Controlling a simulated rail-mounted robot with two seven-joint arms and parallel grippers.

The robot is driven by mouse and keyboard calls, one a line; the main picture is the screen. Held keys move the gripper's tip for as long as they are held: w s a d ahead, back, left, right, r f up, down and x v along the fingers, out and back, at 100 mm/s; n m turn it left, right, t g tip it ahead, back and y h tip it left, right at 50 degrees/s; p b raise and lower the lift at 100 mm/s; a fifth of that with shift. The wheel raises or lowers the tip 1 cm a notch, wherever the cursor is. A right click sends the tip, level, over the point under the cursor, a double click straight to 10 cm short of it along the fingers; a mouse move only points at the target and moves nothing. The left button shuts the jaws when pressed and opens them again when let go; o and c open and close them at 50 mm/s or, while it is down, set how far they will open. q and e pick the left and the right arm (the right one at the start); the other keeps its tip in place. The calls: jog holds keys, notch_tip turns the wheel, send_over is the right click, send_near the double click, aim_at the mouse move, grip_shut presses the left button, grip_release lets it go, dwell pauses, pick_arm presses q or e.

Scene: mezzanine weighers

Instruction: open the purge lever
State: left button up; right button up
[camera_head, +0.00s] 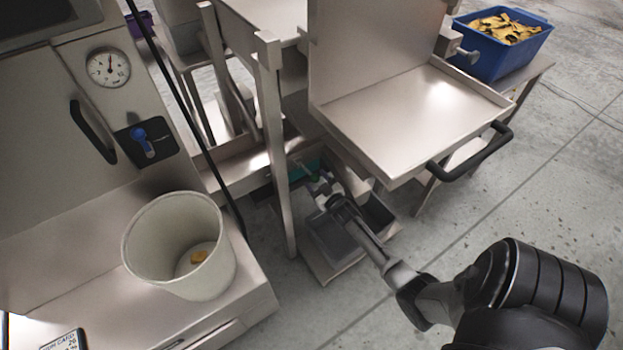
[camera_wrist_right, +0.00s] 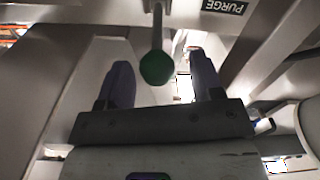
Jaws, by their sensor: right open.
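The purge lever (camera_wrist_right: 157,62) shows in the right wrist view as a metal rod with a round green knob, hanging at upper middle. A black PURGE label (camera_wrist_right: 225,5) sits on the metal to its upper right. My right gripper (camera_wrist_right: 161,76) is open, with one finger on each side of the green knob and visible gaps between. In the head view the right gripper (camera_head: 316,186) reaches in beneath the metal tray, where the lever is too small to make out clearly. My left gripper is out of view.
A metal tray (camera_head: 405,120) with a black handle (camera_head: 472,155) overhangs my right arm. A metal post (camera_head: 275,150) stands left of the gripper, and a grey bin (camera_head: 340,245) is below. A white bucket (camera_head: 150,240), a blue-handled switch (camera_head: 142,143) and a blue crate (camera_head: 488,62) stand apart.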

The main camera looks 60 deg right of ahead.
aim_at(309, 173)
jog(key=b+x, duration=0.1)
jog(key=x, duration=0.1)
jog(key=shift+w+d, duration=0.3)
jog(key=shift+d, duration=0.05)
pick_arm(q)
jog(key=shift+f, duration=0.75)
pick_arm(e)
jog(key=shift+w, duration=0.25)
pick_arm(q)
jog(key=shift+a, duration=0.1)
pick_arm(e)
jog(key=shift+c, duration=0.3)
